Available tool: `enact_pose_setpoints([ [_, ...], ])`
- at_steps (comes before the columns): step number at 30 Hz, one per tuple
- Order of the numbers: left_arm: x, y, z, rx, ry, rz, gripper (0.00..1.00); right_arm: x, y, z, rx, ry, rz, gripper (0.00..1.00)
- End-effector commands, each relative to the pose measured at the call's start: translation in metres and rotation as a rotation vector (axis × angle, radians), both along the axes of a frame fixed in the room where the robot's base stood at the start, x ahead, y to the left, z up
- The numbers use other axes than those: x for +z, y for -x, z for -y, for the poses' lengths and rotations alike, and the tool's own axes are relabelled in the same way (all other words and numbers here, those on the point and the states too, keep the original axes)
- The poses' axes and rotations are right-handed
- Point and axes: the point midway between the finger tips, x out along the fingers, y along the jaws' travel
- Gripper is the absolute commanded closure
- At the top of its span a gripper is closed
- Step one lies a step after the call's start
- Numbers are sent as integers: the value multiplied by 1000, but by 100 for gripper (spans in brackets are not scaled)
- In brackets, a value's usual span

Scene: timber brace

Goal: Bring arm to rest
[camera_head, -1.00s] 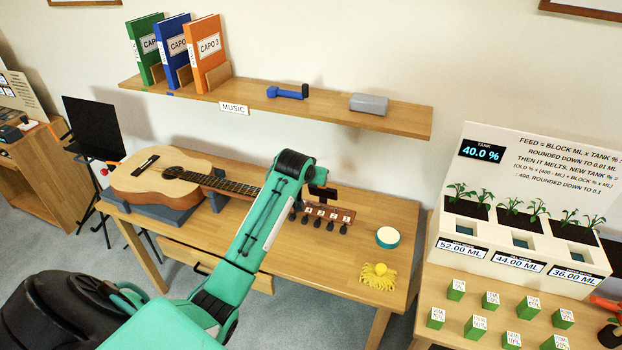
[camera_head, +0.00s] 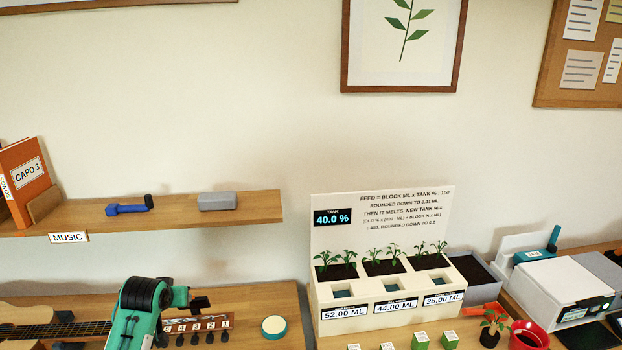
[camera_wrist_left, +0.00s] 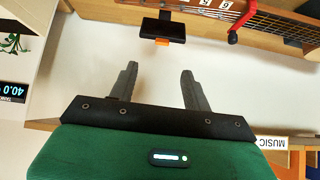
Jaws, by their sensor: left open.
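My left arm (camera_head: 134,322) shows at the bottom left of the head view, its dark joint in front of the table and the guitar's headstock. The gripper end cannot be made out there. In the left wrist view my left gripper (camera_wrist_left: 158,72) is open, its two dark fingers well apart with nothing between them. The guitar (camera_head: 35,315) lies on the table at the lower left, and its headstock (camera_head: 190,325) is partly behind my arm. A black device with an orange part (camera_wrist_left: 165,28) is beyond the fingertips, apart from them. My right gripper is not in view.
The wall shelf (camera_head: 255,206) holds a blue tool (camera_head: 128,208), a grey block (camera_head: 218,201) and an orange book (camera_head: 25,178). A round teal-rimmed disc (camera_head: 273,327) lies on the table. The white planter (camera_head: 390,322) stands to the right, near a red pot (camera_head: 528,338).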

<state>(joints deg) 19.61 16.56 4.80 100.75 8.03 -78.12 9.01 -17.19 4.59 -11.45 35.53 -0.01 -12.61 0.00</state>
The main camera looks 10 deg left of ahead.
Motion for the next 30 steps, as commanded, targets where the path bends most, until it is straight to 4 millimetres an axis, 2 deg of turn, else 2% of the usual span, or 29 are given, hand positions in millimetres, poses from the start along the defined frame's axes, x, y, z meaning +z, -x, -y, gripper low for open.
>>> enact_pose_setpoints([
  [5,-49,57,37,-68,-27,-87,51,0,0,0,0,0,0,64],
  [9,-82,116,70,-133,-46,-163,51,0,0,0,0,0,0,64],
  [15,-114,205,113,-220,-53,-266,51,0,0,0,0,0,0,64],
  [21,-124,287,147,-291,-43,-352,51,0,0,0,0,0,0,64],
  [24,-123,316,157,-313,-35,-381,51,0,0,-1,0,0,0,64],
  [30,-118,359,172,-344,-20,-423,51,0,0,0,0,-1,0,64],
])
